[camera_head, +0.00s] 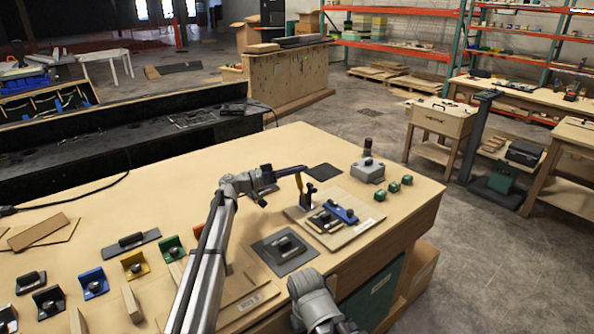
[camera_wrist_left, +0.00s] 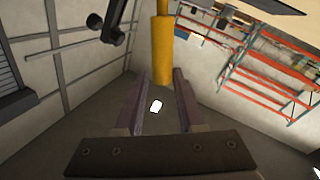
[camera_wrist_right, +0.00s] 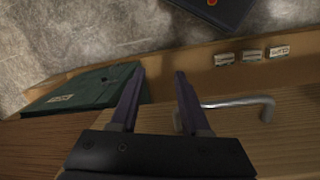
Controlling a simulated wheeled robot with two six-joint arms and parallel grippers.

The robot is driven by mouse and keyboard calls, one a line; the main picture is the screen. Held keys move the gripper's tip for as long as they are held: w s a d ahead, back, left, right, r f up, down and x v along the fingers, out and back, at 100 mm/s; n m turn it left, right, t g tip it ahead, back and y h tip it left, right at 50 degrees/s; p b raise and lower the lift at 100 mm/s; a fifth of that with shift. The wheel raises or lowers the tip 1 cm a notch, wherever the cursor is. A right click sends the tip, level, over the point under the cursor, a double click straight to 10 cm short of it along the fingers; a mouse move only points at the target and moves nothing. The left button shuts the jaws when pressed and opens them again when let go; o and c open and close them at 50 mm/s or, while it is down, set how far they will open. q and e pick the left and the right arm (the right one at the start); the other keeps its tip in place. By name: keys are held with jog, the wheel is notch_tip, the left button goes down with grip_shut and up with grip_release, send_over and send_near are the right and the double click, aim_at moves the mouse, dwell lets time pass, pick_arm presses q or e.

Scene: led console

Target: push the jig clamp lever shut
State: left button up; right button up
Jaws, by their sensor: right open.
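The jig clamp (camera_head: 309,198) is black and stands at the back left corner of a wooden jig board (camera_head: 333,236). Its yellow lever (camera_head: 299,183) stands nearly upright. My left gripper (camera_head: 303,168) is at the lever's top end. In the left wrist view the yellow lever (camera_wrist_left: 163,45) comes in from above, its end by the gap between the spread fingers (camera_wrist_left: 156,85); contact cannot be told. The board carries a blue part (camera_head: 345,213) and black pieces. My right gripper (camera_wrist_right: 160,85) is open and empty in the right wrist view, over a metal drawer handle (camera_wrist_right: 240,103).
A grey box with a knob (camera_head: 367,172) and several green blocks (camera_head: 393,187) stand right of the jig. A dark plate with a handle (camera_head: 284,252) lies in front left. Coloured brackets (camera_head: 134,264) line the left side. A dark pad (camera_head: 324,171) lies behind the clamp.

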pick_arm(q)
notch_tip(320, 180, up, 7)
jog(key=p, duration=0.6)
